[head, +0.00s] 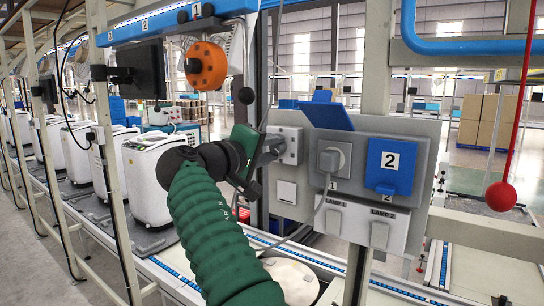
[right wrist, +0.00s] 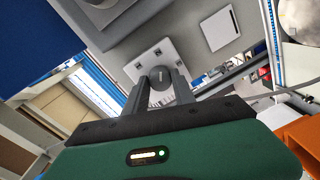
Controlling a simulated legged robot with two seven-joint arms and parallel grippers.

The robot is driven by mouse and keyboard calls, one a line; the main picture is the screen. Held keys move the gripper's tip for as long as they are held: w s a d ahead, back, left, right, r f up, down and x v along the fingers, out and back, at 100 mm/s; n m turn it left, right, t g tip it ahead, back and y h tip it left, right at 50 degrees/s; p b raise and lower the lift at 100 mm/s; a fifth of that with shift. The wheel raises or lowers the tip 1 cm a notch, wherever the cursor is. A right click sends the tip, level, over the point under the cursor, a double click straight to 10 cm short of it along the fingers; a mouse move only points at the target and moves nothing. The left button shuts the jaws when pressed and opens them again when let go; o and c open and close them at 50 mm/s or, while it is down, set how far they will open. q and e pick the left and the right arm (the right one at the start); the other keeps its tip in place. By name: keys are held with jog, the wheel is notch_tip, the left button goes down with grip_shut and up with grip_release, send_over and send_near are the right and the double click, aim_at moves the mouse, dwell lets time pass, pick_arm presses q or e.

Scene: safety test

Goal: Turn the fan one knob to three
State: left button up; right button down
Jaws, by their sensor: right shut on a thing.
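The knob (right wrist: 161,79) sits on a light square plate (right wrist: 150,60) with screws at its corners, and it shows between my right fingers in the right wrist view. In the head view the plate (head: 292,144) is on the left part of the grey panel, and the knob is mostly hidden by my gripper. My right gripper (head: 272,149) is shut on the knob, fingers pointing at the plate; they show in the right wrist view (right wrist: 160,80). I cannot read the knob's setting or any fan label. My left gripper is not in view.
The grey panel (head: 434,147) also bears a white switch (head: 287,192), a plugged socket (head: 334,157), a blue socket cover marked 2 (head: 390,166), a raised blue lid (head: 328,115) and lamp switches (head: 378,235). A red ball (head: 501,196) hangs at the right.

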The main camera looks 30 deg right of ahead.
jog(key=m+b, duration=0.1)
jog(key=m, duration=0.3)
jog(key=f+m+b, duration=0.1)
jog(key=m, duration=0.1)
jog(key=shift+w+t+b, duration=0.1)
jog(key=shift+t+b, duration=0.2)
jog(key=shift+t, duration=0.1)
jog(key=m+b, duration=0.1)
jog(key=m, duration=0.4)
jog(key=shift+r, duration=0.15)
jog(key=shift+m, duration=0.3)
jog(key=shift+r, duration=0.2)
jog(key=c, duration=1.2)
grip_release()
jog(key=shift+a, duration=0.1)
jog(key=shift+o, duration=0.7)
jog(key=shift+a, duration=0.1)
jog(key=shift+r, duration=0.1)
